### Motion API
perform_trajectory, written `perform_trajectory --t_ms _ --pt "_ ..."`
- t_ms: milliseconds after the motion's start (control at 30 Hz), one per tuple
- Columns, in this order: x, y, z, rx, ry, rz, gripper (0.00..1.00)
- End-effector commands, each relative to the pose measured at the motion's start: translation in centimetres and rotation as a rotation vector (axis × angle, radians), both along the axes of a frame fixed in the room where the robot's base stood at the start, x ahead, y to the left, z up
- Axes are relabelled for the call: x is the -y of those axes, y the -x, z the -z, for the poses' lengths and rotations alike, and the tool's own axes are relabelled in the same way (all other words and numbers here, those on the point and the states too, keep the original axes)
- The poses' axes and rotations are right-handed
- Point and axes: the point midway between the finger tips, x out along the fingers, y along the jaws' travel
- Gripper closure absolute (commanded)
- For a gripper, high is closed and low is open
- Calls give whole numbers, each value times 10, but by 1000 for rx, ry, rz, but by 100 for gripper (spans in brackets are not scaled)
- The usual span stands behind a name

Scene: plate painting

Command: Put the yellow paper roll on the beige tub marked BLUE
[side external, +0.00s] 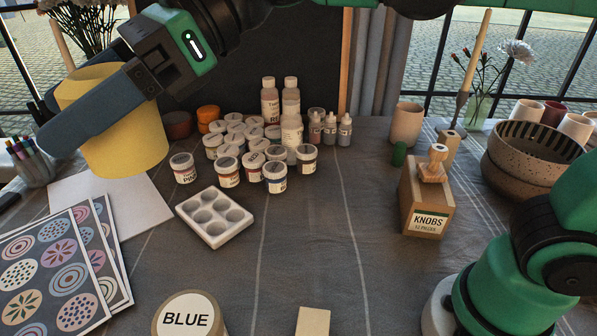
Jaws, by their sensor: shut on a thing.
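The yellow paper roll (128,138) is held up in the air at the upper left in the side external view. My gripper (62,118) is shut on it, with one finger across its front side and the other mostly hidden behind it. The roll looks slightly tilted and is apart from the table. The beige tub marked BLUE (188,314) stands at the bottom edge of the view, partly cut off. Its white lid label faces up, with nothing on it. The roll is up and to the left of the tub.
A white palette (214,217) lies between roll and tub. Several paint jars (229,171) and bottles stand behind it. Patterned sheets (45,265) lie at the left. A KNOBS box (425,207) stands at the right. The middle of the table is clear.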

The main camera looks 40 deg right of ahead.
Motion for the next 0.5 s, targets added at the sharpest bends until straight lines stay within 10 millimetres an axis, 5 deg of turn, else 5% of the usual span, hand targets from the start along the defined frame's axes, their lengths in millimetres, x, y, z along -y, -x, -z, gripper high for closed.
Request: perform_trajectory --t_ms 267,500 --pt "-21 22 -7 1 0 -3 93" --pt "-21 21 37 0 0 0 93"
